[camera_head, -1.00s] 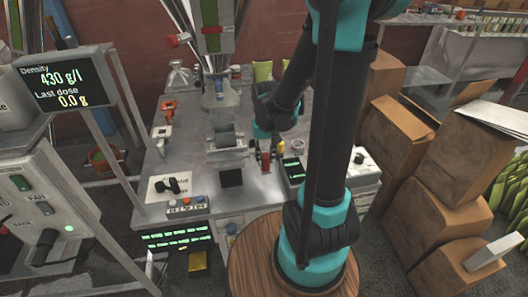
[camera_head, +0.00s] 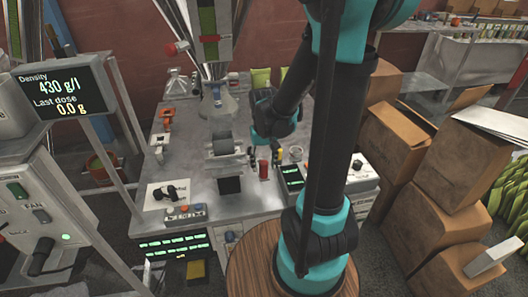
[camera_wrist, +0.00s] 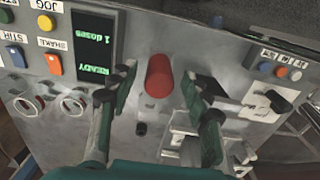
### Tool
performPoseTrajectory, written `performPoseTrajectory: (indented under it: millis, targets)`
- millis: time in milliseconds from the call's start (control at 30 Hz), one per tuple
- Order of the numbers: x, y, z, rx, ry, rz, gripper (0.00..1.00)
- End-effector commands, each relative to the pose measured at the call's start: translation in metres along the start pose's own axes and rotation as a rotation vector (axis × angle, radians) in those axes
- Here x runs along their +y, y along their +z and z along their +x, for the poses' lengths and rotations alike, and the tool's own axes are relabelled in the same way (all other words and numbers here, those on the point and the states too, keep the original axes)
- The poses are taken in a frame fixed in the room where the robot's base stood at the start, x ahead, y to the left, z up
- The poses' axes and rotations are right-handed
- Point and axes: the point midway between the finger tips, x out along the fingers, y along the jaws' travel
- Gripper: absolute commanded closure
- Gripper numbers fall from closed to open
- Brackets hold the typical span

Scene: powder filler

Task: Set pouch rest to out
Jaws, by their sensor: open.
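A red cylindrical handle (camera_wrist: 159,76) stands up from the grey metal worktop between my fingers in the wrist view. It also shows in the head view (camera_head: 263,168), just right of the filler's middle. No readable label shows whether it belongs to the pouch rest. My gripper (camera_head: 265,154) is open above the worktop, with one finger on each side of the handle. In the wrist view the fingers (camera_wrist: 157,80) appear apart from it. A dark square plate (camera_head: 230,185) lies left of the handle, below the grey cylinder (camera_head: 223,143) and the clear funnel (camera_head: 218,97).
A lit dose display (camera_head: 291,176) stands close right of the handle; it reads READY in the wrist view (camera_wrist: 94,45). A button strip (camera_head: 185,213) and a black lever (camera_head: 170,192) lie at the left front. Cardboard boxes (camera_head: 460,165) are stacked at the right.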

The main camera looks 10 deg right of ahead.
Motion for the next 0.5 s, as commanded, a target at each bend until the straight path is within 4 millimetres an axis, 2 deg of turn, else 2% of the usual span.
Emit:
performPoseTrajectory:
  millis: [500]
  targets:
    - [0.000,0.000,-0.074,-0.001,0.000,0.000,0.51]
